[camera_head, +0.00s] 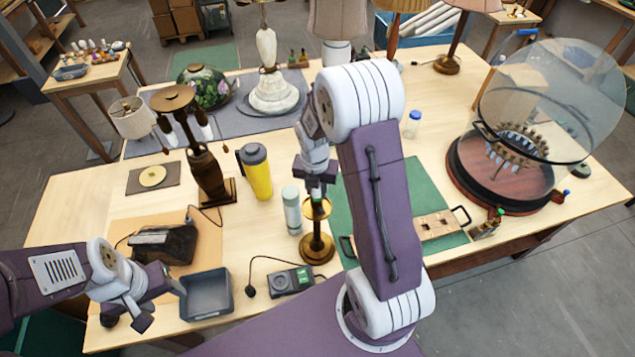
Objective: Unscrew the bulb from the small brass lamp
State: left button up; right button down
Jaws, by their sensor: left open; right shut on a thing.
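The small brass lamp (317,248) stands upright near the middle front of the table, with a round base, a thin stem and a flared cup. My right gripper (317,190) comes down from above, directly over the lamp's top. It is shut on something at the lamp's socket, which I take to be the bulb. The fingers and wrist hide the bulb, so I cannot tell whether it is still seated. My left gripper (157,307) is open and empty, low at the front left beside the grey tray.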

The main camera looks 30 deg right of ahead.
jog(key=n, duration=0.3)
jog(key=shift+w+n, duration=0.25)
jog(key=shift+n, duration=0.05)
jog(key=shift+s, duration=0.1)
jog(key=c, duration=1)
grip_release()
jog(key=shift+c, duration=0.2)
